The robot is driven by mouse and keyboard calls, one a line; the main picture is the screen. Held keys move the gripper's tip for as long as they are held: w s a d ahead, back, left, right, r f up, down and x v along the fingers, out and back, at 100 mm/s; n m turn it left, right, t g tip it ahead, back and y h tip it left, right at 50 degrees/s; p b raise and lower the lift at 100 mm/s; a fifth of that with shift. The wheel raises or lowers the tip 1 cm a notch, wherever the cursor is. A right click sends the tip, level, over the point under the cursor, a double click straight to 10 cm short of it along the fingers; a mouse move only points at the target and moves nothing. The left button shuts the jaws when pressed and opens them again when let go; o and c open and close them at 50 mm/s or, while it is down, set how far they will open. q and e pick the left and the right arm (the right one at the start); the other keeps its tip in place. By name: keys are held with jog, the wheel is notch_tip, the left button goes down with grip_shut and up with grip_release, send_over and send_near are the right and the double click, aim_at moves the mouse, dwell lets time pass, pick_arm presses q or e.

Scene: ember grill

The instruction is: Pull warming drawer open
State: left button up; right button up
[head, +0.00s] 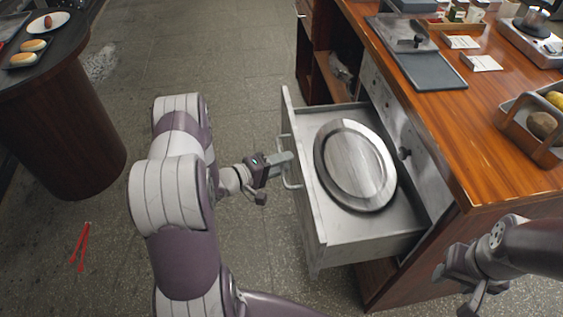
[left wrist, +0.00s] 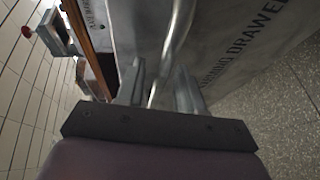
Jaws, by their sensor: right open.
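The warming drawer (head: 318,242) is a grey metal drawer pulled well out of the right counter. Inside lies a large round metal plate or lid (head: 355,165). Its bar handle (head: 289,166) is on the front panel, and it also shows in the left wrist view (left wrist: 176,35). My left gripper (head: 289,159) is at the handle. In the left wrist view its two fingers (left wrist: 160,80) stand apart, with the bar between them and a gap visible. My right gripper (head: 458,291) is open and empty, low at the right, in front of the counter's end.
The wooden counter (head: 475,110) holds a dark tray (head: 432,72), a metal bin of potatoes (head: 537,140) and a burner at its back. A round dark table (head: 60,130) stands at the left. Red tongs (head: 82,245) lie on the floor.

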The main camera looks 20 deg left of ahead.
pick_arm(q)
jog(key=p+v, duration=0.1)
jog(key=v, duration=1.1)
jog(key=shift+s+a, duration=0.2)
jog(key=shift+s, duration=0.1)
